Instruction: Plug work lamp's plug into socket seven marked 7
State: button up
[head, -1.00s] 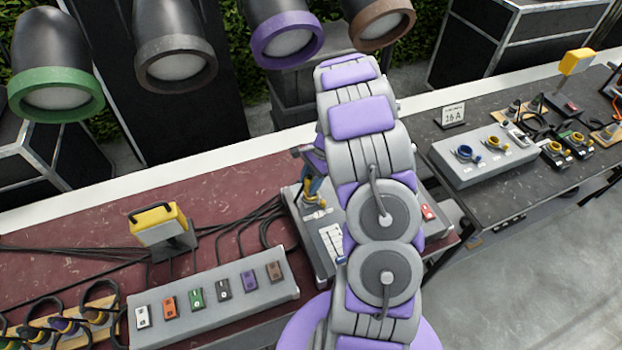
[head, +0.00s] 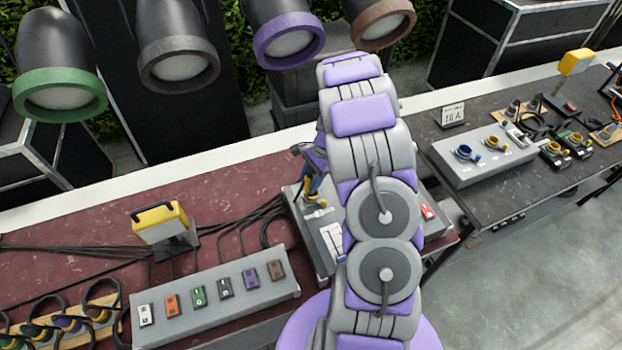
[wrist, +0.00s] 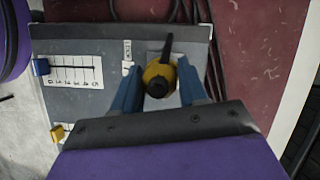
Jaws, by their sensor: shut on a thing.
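In the wrist view the two blue fingers of my gripper (wrist: 159,92) are shut on a round yellow-and-black plug-like piece (wrist: 159,74), with a dark cable or stem pointing up from it. It is over a pale plate on the grey control box (wrist: 60,115); the fingers hide whether it touches. In the head view my gripper (head: 311,178) is above this box (head: 308,235), left of my arm. A yellow work lamp (head: 160,222) stands on the red bench to the left. I cannot read a 7 on any socket.
A grey switch box (head: 215,303) with several coloured switches is at front left. A grey socket box (head: 485,158) and a "16 A" sign (head: 453,114) are on the dark bench at right. Loose black cables cross the red bench.

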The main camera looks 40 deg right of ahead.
jog(key=shift+r+p, duration=0.65)
jog(key=shift+r, duration=0.7)
jog(key=shift+f, duration=0.1)
jog(key=shift+w+d+f, duration=0.1)
jog(key=shift+d+f, duration=0.4)
jog(key=shift+f, duration=0.2)
jog(key=shift+a+f+p, duration=0.1)
jog(key=shift+f+p, duration=0.45)
jog(key=shift+f, duration=0.1)
dwell(0.9)
jog(key=shift+f, duration=1.65)
dwell(0.7)
jog(key=o, duration=1.2)
jog(key=shift+o, duration=0.2)
jog(key=shift+o, duration=1.4)
